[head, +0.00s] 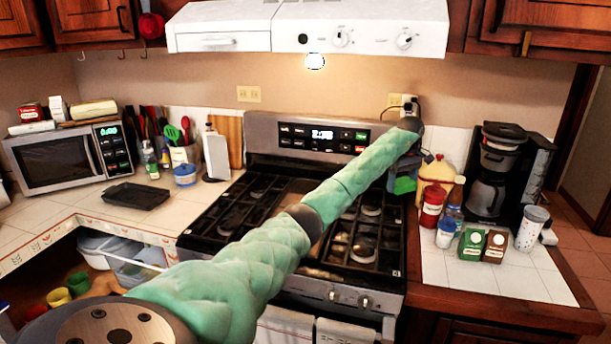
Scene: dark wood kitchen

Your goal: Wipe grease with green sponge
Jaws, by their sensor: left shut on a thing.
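My left arm reaches from the lower left across the stove. My left gripper (404,170) is at the stove's back right, mostly hidden behind the wrist and hard to make out. It is shut on the green sponge (404,186), a small green block showing below the wrist. I cannot tell whether the sponge touches a surface. The stove (385,272) has black grates and burners, with brownish areas on the cooktop between them. I cannot tell whether these are grease. My arm covers part of the cooktop. My right gripper is not in view.
Right of the stove, the counter holds a coffee maker (492,175), a red-labelled jar (432,205), green and brown boxes (472,244) and a speckled cup (531,228). Left are a microwave (60,160), a black tray (137,196) and a utensil holder. A white hood (370,30) hangs above.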

